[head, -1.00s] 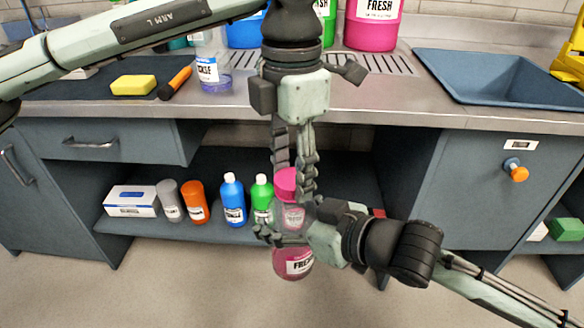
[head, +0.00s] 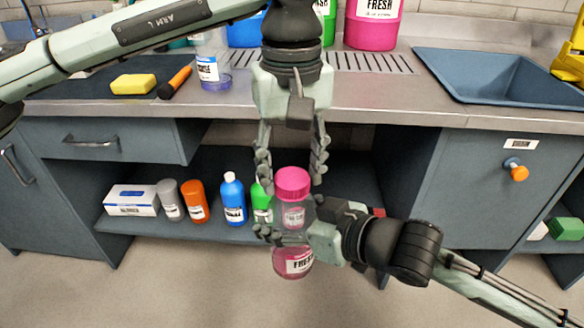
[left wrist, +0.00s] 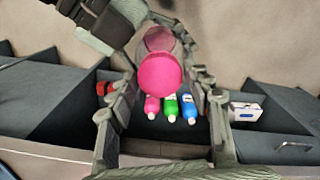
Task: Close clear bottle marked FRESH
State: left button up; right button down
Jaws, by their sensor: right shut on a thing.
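The clear bottle marked FRESH (head: 293,262) is upright in front of the lower shelf, with pink contents. Its pink cap (head: 292,183) sits on top; whether it is fully tightened cannot be told. My right gripper (head: 276,238) is shut on the bottle's middle and partly hides it. My left gripper (head: 291,178) points down from above, open, with one finger on each side of the cap and visible gaps. In the left wrist view the cap (left wrist: 160,76) lies between the spread fingers of the left gripper (left wrist: 163,112).
A blue bottle (head: 233,200), green bottle (head: 262,200), orange container (head: 195,203), grey container (head: 170,201) and white box (head: 131,200) stand on the lower shelf, left of the bottle. The counter edge (head: 400,115) is behind my left gripper. A blue sink (head: 500,78) is right.

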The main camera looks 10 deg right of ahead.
pick_arm(q)
jog(key=shift+o, duration=1.2)
jog(key=shift+r, duration=0.1)
notch_tip(320, 180, up, 12)
